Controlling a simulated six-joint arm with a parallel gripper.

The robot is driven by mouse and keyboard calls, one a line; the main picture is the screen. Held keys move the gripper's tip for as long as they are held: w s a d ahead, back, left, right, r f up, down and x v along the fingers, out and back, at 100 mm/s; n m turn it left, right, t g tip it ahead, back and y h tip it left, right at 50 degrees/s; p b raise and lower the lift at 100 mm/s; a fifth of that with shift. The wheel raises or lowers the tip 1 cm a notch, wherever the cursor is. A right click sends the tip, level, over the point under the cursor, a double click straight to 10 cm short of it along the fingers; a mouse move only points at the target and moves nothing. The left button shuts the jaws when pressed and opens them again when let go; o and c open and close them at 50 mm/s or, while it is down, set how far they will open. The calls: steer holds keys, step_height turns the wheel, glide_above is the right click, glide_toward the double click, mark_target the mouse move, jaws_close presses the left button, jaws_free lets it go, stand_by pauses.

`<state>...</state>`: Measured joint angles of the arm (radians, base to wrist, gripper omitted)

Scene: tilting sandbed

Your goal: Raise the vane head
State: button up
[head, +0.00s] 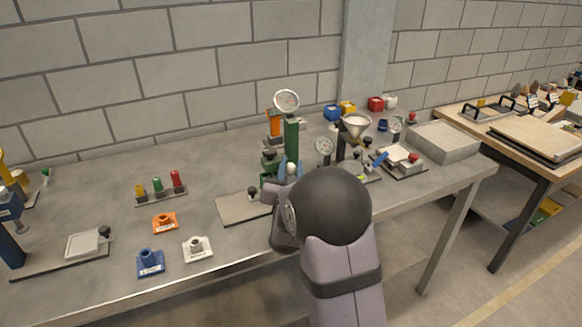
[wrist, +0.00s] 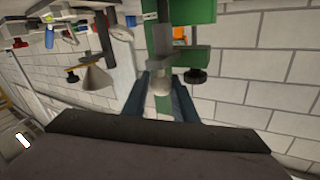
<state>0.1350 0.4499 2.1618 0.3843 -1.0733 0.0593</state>
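A green upright stand (head: 291,140) with a round white dial (head: 287,101) on top stands near the middle of the bench; its green body also shows in the wrist view (wrist: 197,13). I cannot tell which part is the vane head. A pale rounded knob (wrist: 162,82) hangs from a grey stem on the stand in the wrist view. My gripper (wrist: 161,82) has its two blue-grey fingers on either side of this knob. I cannot tell whether they touch it. In the head view my arm hides the stand's lower front and most of the gripper.
A flat grey plate (head: 238,209) lies left of the stand. Orange (head: 165,222), blue (head: 150,262) and white (head: 197,248) blocks sit at the front left.

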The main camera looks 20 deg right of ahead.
jaws_close()
step_height(320, 180, up, 7)
steer(key=shift+r+p, duration=0.1)
steer(key=shift+p, duration=1.1)
steer(key=shift+o, duration=2)
jaws_free()
steer(key=shift+o, duration=0.6)
steer(key=shift+f, duration=0.2)
steer(key=shift+s, duration=0.1)
steer(key=b+v, duration=0.2)
steer(key=v, duration=0.5)
